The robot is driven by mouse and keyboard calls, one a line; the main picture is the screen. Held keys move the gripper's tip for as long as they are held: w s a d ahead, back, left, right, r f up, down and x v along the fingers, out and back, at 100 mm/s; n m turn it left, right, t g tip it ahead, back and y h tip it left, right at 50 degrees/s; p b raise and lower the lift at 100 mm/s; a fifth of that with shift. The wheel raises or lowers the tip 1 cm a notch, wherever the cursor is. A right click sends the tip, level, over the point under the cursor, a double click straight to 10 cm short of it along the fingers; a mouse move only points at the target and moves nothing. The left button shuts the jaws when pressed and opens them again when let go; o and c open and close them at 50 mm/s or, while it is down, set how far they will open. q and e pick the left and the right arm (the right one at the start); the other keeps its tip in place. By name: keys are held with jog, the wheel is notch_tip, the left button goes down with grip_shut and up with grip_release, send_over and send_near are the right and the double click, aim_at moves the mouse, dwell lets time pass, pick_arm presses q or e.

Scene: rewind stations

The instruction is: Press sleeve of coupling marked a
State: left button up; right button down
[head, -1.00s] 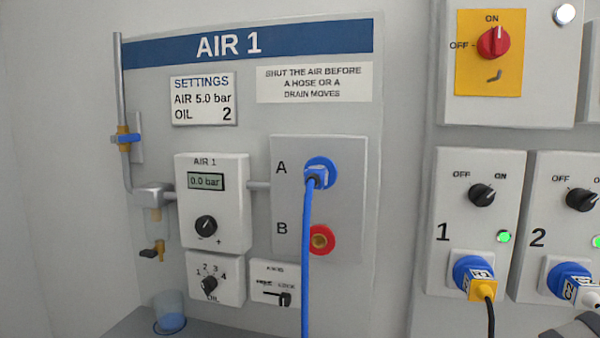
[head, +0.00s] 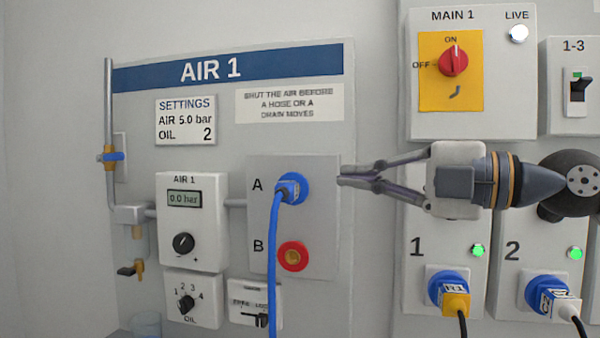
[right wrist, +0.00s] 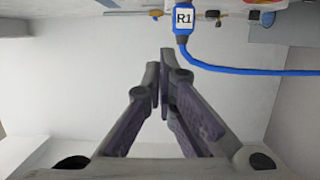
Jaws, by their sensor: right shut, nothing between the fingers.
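The coupling marked A (head: 293,188) is a blue ring on a grey plate, with a blue plug in it. A blue hose (head: 273,260) hangs down from the plug. My right gripper (head: 341,180) is shut and empty, to the right of coupling A and apart from it in the picture, its fingers pointing left. In the right wrist view the shut fingers (right wrist: 165,75) are in the middle. A blue plug with a white R1 tag (right wrist: 184,20) and a blue hose show beyond them. My left gripper is not in view.
Coupling B (head: 293,257), red with a brass centre, is below A and empty. The gauge box (head: 190,220) left of A reads 0.0 bar. Blue socket 1 (head: 447,290) and socket 2 (head: 548,296) hold plugs at the lower right. The red main switch (head: 453,61) points to ON.

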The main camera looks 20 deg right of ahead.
aim_at(287, 191)
jog(key=w+a, duration=0.1)
jog(key=w, duration=0.2)
jog(key=w+a, duration=0.1)
jog(key=w, duration=0.3)
jog(key=w+a, duration=0.2)
jog(key=w, duration=0.1)
jog(key=shift+w+a+b, duration=0.1)
jog(key=shift+w+b, duration=0.15)
jog(key=shift+b, duration=0.15)
